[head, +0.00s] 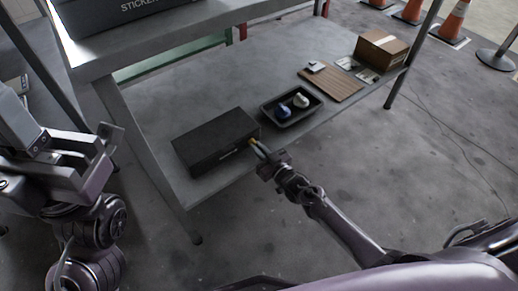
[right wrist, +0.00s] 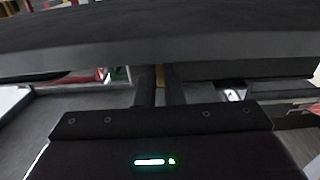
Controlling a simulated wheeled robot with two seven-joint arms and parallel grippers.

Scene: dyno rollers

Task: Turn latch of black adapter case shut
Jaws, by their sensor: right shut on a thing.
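The black adapter case (head: 215,142) lies closed on the lower shelf near its front left corner. The latch's exact angle is hard to tell. My left gripper (head: 108,140) is at the left, away from the case; its finger gap is unclear.
Right of the case, a black tray (head: 266,103) holds a blue and a white item. Beyond it are a wooden board (head: 335,85) and a cardboard box (head: 381,48). A table leg (head: 150,160) stands left of the case. The floor in front is clear.

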